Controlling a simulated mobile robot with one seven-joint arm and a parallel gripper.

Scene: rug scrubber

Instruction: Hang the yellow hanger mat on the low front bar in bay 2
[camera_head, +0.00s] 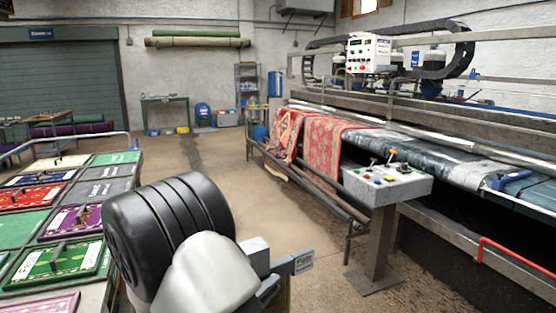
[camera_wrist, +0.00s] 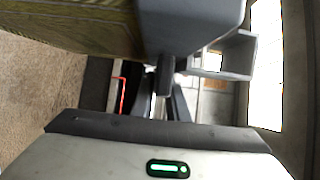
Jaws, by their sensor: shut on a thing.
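In the wrist view a yellow-brown ribbed mat (camera_wrist: 75,28) fills the upper left, beside a grey block (camera_wrist: 190,22). My gripper (camera_wrist: 165,85) is shut on a dark narrow part below this block, which looks like the hanger's handle. The mat is held close to the camera, and its far end is out of frame. In the head view my arm covers the lower middle, and the yellow mat cannot be made out. A low front bar (camera_head: 325,192) runs along the machine's front, below a draped red rug (camera_head: 325,140). No bay 2 label is readable.
At left, a table holds several coloured mats with handles, including a green one (camera_head: 60,262). A control pedestal (camera_head: 382,195) stands in front of the machine. A red rail (camera_head: 515,252) shows at right. Concrete floor (camera_head: 185,160) is clear between table and machine.

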